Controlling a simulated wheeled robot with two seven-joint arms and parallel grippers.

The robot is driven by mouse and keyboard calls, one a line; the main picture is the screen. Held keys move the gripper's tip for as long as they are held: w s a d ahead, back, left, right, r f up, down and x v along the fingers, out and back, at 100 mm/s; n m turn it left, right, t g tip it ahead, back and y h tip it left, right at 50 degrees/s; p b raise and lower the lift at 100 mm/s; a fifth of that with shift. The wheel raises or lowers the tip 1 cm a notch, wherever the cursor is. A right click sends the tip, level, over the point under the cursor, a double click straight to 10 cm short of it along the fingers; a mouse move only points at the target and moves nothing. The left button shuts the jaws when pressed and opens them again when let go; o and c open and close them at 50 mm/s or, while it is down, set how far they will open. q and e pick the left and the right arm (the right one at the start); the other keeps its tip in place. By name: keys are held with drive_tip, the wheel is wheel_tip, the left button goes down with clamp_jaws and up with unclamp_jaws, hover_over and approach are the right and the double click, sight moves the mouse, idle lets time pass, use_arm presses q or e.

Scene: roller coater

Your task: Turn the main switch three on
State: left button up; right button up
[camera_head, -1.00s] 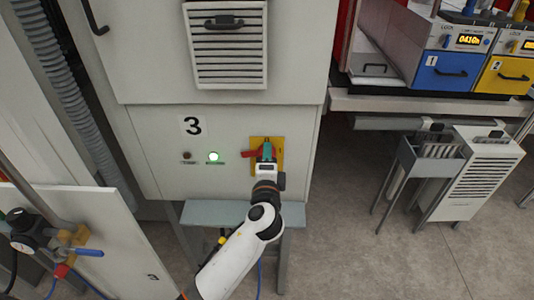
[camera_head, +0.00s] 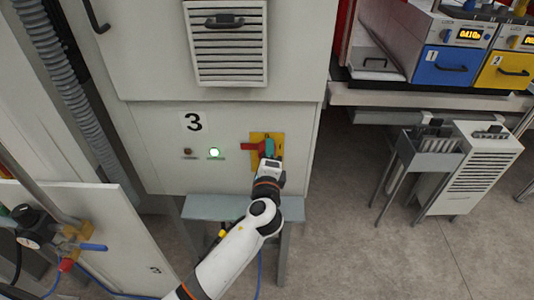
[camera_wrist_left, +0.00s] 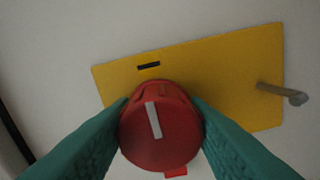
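In the left wrist view the round red knob (camera_wrist_left: 160,135), with a white line, sits between my teal fingers, which press against both sides. The yellow plate (camera_wrist_left: 225,75) is tilted behind it. My left gripper (camera_head: 269,147) is shut on the knob. My right gripper is not in view.
A grey-blue ledge (camera_head: 205,208) lies below. A metal rod (camera_wrist_left: 285,93) sticks out from the plate's right side. Open floor (camera_head: 335,240) lies to the right.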

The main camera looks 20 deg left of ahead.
use_arm(q)
drive_tip(key=o, duration=0.5)
drive_tip(key=shift+c, duration=0.2)
drive_tip(key=b+v, duration=0.5)
drive_tip(key=v, duration=0.7)
drive_tip(key=shift+f, duration=0.1)
